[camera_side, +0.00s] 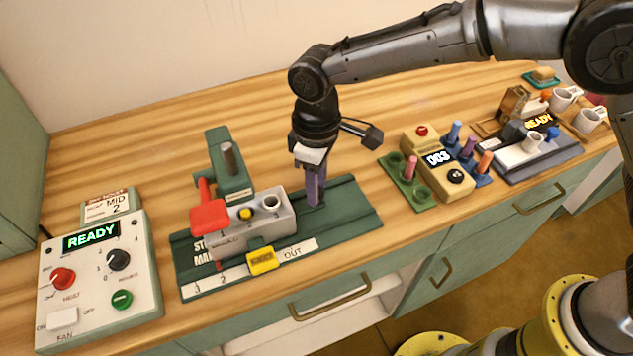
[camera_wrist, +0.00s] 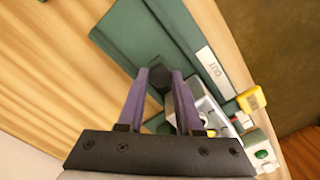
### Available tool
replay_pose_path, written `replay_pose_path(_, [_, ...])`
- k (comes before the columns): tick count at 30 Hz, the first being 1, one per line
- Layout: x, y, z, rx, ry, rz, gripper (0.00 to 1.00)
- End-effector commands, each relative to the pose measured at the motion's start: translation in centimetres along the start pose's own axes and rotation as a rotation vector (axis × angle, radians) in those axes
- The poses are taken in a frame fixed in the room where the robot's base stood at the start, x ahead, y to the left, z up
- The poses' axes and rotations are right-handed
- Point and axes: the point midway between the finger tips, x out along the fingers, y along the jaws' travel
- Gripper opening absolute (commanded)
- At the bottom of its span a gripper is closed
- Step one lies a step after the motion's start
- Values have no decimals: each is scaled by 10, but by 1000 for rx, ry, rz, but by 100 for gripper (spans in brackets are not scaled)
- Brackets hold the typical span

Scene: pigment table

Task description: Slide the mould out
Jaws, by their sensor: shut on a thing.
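The mould (camera_side: 272,226) is a grey metal block with round cavities, one yellow and one dark. It lies on the green base plate (camera_side: 352,208), partly under the green press (camera_side: 230,168) with its red lever (camera_side: 209,218). My gripper (camera_side: 315,203) points down at the mould's right end. In the wrist view my fingers (camera_wrist: 158,80) close on a dark round knob (camera_wrist: 155,76) at that end. The mould's near part also shows in the wrist view (camera_wrist: 207,113). In the side view the knob is hidden by my fingers.
The plate is bare to the right, beside the "OUT" label (camera_side: 293,253). A yellow tag (camera_side: 262,261) sits at the front edge. A control box reading READY (camera_side: 98,290) stands left. A yellow counter box (camera_side: 437,165) between peg racks stands right.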

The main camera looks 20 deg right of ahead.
Motion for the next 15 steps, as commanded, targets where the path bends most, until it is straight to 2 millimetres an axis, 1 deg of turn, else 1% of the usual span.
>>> replay_pose_path(5, [-2, 1, 0, 0, 3, 0, 0])
replay_pose_path(8, [-2, 7, 6, 2, 3, 1, 0])
replay_pose_path(11, [-2, 23, 20, 5, 2, 1, 0])
replay_pose_path(15, [-3, 52, 50, 7, 2, 1, 0])
